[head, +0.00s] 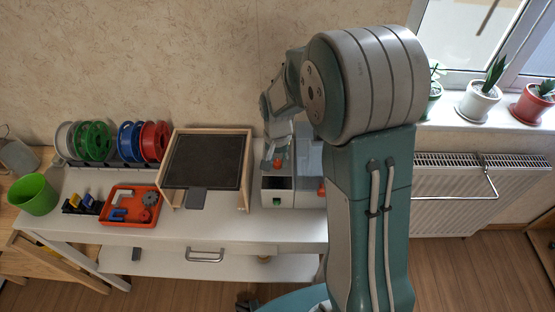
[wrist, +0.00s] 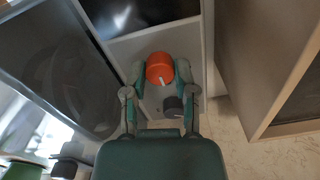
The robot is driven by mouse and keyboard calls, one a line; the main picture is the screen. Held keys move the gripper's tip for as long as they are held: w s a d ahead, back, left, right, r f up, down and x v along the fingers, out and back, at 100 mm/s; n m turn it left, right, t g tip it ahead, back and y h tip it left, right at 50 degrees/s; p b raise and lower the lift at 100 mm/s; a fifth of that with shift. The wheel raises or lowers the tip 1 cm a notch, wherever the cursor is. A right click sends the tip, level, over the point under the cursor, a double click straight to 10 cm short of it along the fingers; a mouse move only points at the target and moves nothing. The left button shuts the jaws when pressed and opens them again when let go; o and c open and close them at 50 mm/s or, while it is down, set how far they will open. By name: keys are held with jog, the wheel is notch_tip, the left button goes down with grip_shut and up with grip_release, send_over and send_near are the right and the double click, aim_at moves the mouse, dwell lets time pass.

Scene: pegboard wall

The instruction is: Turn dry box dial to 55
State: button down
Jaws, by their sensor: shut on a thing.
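The orange dial (wrist: 159,66) has a white pointer mark on its lower edge in the wrist view. My gripper (wrist: 160,74) has one finger on each side of the dial and is shut on it. No scale numbers can be read, so the dial's setting is not clear.
A dark knob (wrist: 173,106) sits close below the dial. A dark-topped wooden frame (head: 205,160) stands left of the box. Spools (head: 95,141), a red tray (head: 131,206) and a green cup (head: 34,194) are farther left. Plants stand on the sill at right.

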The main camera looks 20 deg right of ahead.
aim_at(276, 162)
jog(key=shift+s+f+m, duration=0.1)
jog(key=shift+f+m, duration=0.05)
jog(key=shift+m, duration=0.15)
jog(key=shift+c, duration=2)
grip_release()
jog(key=shift+a, duration=0.1)
jog(key=shift+r, duration=0.25)
notch_tip(276, 162, up, 12)
jog(key=shift+f, duration=0.25)
